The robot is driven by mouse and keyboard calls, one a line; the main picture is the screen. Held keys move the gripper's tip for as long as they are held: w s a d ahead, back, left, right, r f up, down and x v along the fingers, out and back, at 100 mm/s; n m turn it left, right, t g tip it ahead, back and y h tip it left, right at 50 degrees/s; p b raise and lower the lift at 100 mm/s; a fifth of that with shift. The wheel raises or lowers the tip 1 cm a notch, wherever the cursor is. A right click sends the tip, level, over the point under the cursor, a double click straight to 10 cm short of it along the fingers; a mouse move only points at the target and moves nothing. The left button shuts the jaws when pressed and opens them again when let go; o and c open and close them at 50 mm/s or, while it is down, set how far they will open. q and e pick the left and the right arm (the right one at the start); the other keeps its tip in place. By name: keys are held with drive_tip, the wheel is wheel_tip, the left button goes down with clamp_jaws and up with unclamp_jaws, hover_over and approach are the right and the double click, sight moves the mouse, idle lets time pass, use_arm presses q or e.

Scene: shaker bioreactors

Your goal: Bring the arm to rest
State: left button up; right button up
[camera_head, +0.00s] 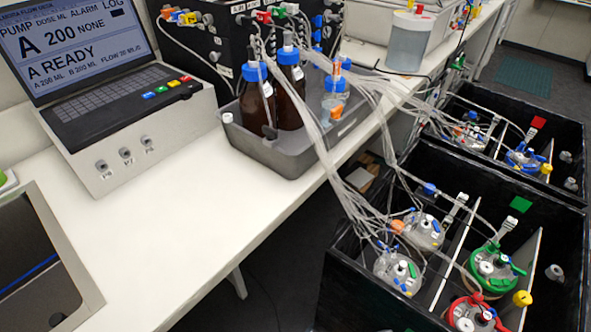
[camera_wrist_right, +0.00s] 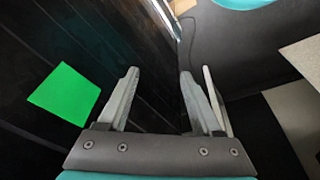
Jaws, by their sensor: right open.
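My right gripper (camera_wrist_right: 165,95) shows in the right wrist view. Its two grey fingers are spread apart with nothing between them. Behind the fingers is a dark surface with a bright green square (camera_wrist_right: 65,94) to the left. Neither gripper shows in the head view, and my left gripper is in no view. Which part of the scene lies under the right gripper is hard to tell.
A white bench (camera_head: 200,220) holds a pump console (camera_head: 130,120) and a grey tray (camera_head: 300,150) with brown bottles (camera_head: 257,100). Black shaker boxes (camera_head: 350,285) with tubed vessels (camera_head: 488,265) stand at the right. Dark floor (camera_head: 285,250) shows between.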

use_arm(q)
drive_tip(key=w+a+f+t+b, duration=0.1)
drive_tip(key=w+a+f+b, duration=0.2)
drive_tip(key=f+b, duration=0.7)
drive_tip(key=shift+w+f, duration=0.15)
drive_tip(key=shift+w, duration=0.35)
use_arm(e)
drive_tip(key=s+d+f, duration=0.2)
drive_tip(key=s+f, duration=0.2)
drive_tip(key=f, duration=0.6)
drive_tip(key=s+d+f, duration=0.2)
drive_tip(key=s+f, duration=0.2)
drive_tip(key=f, duration=0.6)
drive_tip(key=s+d+f, duration=0.2)
drive_tip(key=s+f, duration=0.3)
drive_tip(key=f, duration=0.5)
drive_tip(key=shift+d+f+g+h, duration=0.2)
drive_tip(key=shift+g+h, duration=0.1)
